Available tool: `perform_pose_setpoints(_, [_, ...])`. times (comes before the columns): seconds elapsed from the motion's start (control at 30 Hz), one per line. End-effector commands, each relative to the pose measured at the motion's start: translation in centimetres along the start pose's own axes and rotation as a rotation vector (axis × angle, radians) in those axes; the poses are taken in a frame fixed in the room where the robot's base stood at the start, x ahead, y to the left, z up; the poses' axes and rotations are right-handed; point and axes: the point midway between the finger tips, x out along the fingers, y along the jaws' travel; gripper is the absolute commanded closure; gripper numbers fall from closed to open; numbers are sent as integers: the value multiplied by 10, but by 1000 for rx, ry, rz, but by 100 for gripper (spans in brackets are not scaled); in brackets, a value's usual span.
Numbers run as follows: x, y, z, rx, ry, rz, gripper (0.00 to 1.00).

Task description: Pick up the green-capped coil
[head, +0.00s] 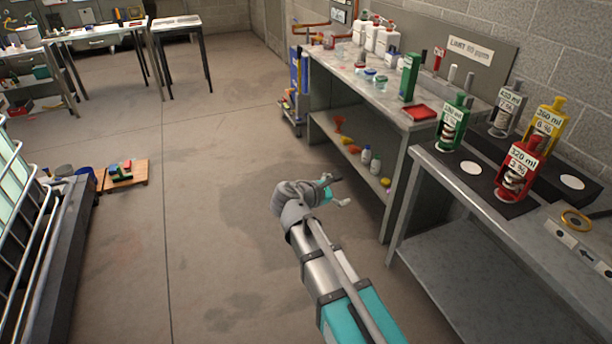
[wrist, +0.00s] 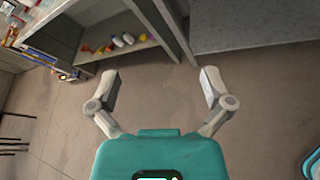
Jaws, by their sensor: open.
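The green-capped coil (head: 452,124) stands upright on the near metal bench at the right of the head view, with a white label on its front. My gripper (head: 335,190) is over the open floor, left of the bench and well apart from the coil. In the wrist view my gripper (wrist: 158,85) has its two fingers spread wide with nothing between them. The coil does not show in the wrist view.
A red-capped coil (head: 515,172), a yellow-capped coil (head: 547,128) and a grey-capped coil (head: 507,110) stand close by on the bench. A gold ring (head: 576,221) lies nearer. A longer bench (head: 385,93) with bottles stands behind. The floor (head: 220,170) is clear.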

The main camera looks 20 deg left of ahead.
Motion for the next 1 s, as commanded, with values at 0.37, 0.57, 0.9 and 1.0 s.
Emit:
perform_pose_setpoints(0.37, [49, -74, 97, 468, 123, -347, 0])
perform_pose_setpoints(0.57, [60, -112, 139, 723, 152, -537, 0])
perform_pose_setpoints(0.9, [57, -168, 207, 1153, 155, -870, 0])
perform_pose_setpoints(1.0, [52, -182, 227, 1279, 144, -972, 0])
